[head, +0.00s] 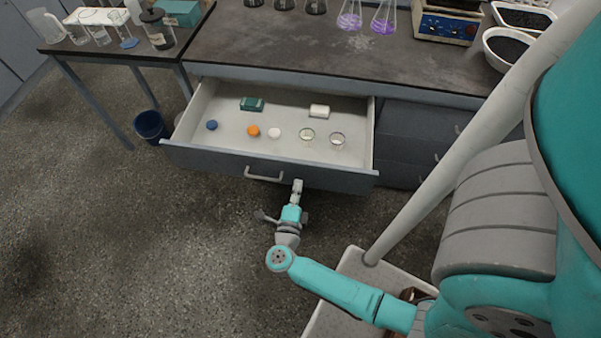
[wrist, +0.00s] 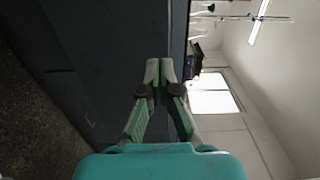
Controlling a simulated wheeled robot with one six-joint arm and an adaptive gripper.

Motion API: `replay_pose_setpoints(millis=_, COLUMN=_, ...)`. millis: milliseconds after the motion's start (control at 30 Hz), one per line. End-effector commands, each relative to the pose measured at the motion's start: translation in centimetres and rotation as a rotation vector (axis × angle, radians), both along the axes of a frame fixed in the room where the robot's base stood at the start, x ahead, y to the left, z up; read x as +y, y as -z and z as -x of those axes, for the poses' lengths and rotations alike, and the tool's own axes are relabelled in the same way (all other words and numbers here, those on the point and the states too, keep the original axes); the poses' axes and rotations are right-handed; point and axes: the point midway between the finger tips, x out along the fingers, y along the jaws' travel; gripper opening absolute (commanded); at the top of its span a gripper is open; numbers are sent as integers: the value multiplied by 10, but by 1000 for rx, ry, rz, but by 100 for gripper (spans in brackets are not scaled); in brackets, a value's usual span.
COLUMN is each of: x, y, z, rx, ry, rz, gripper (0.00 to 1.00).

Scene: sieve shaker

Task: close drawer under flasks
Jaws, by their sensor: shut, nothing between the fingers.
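The drawer (head: 225,157) under the bench is pulled far out, with its inside in view. Its dark front panel carries a light handle (head: 264,176). My gripper (head: 298,184) is at the front panel, right of the handle, and points toward the bench. In the wrist view my gripper (wrist: 158,62) is shut and empty, with its tips close to the dark drawer front (wrist: 110,50). I cannot tell whether the tips touch the panel. Flasks with purple liquid (head: 382,20) stand on the bench above the drawer.
The drawer holds a green box (head: 252,104), a white block (head: 319,111), coloured caps and small dishes (head: 307,134). Closed drawers (head: 415,140) are to the right. A blue bin (head: 150,126) stands at left. The floor (head: 150,240) in front is clear.

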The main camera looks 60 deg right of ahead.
Motion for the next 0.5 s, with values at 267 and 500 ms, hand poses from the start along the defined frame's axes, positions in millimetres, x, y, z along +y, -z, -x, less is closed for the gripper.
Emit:
replay_pose_setpoints(millis=267, x=-31, y=0, z=-10, rx=-1, ry=4, rz=1, gripper=0)
replay_pose_setpoints(millis=500, x=-46, y=0, z=-16, rx=1, ry=1, rz=1, gripper=0)
